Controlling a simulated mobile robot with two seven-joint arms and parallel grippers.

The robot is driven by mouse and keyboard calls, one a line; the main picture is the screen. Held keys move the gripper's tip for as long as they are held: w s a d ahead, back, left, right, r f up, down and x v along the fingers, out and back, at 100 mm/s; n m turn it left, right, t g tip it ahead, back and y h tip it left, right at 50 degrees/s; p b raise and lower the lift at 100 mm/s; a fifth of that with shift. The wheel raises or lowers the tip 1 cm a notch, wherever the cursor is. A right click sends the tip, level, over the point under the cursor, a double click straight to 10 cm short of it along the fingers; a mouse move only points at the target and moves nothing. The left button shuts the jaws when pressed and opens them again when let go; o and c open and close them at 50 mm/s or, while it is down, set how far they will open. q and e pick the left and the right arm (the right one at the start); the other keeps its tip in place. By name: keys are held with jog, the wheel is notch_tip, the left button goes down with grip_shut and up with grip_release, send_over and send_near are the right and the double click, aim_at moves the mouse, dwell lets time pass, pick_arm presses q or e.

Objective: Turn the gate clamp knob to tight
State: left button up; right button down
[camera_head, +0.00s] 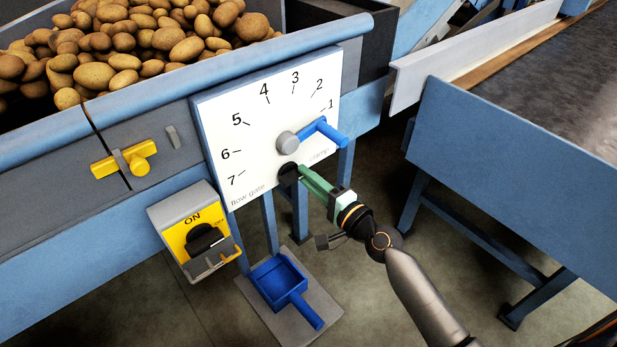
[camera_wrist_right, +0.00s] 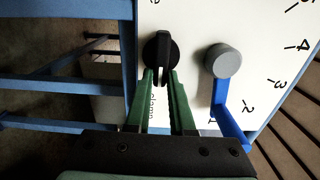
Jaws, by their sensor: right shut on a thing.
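The black clamp knob (camera_head: 287,174) sits low on the white flow gate panel (camera_head: 217,112), below the grey hub (camera_head: 287,142) of the blue gate lever (camera_head: 327,131). The lever points near 1 on the scale. My right gripper (camera_head: 298,174) reaches the knob from the right with green fingers. In the right wrist view the black knob (camera_wrist_right: 161,56) has a raised grip bar, and my right fingertips (camera_wrist_right: 162,74) are shut on its near end. The word "clamp" is partly covered by my fingers there. My left gripper is out of view.
A bin of potatoes (camera_head: 120,50) is at the upper left. A yellow latch (camera_head: 125,160) and an ON/OFF switch box (camera_head: 195,235) are left of the panel. A blue scoop (camera_head: 280,285) lies below. A blue conveyor frame (camera_head: 520,170) stands at the right.

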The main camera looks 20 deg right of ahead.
jog(key=c, duration=0.8)
grip_release()
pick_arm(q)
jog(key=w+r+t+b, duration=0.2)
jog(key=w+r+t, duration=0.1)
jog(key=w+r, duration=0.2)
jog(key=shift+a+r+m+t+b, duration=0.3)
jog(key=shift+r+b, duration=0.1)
pick_arm(e)
jog(key=shift+v, duration=6.25)
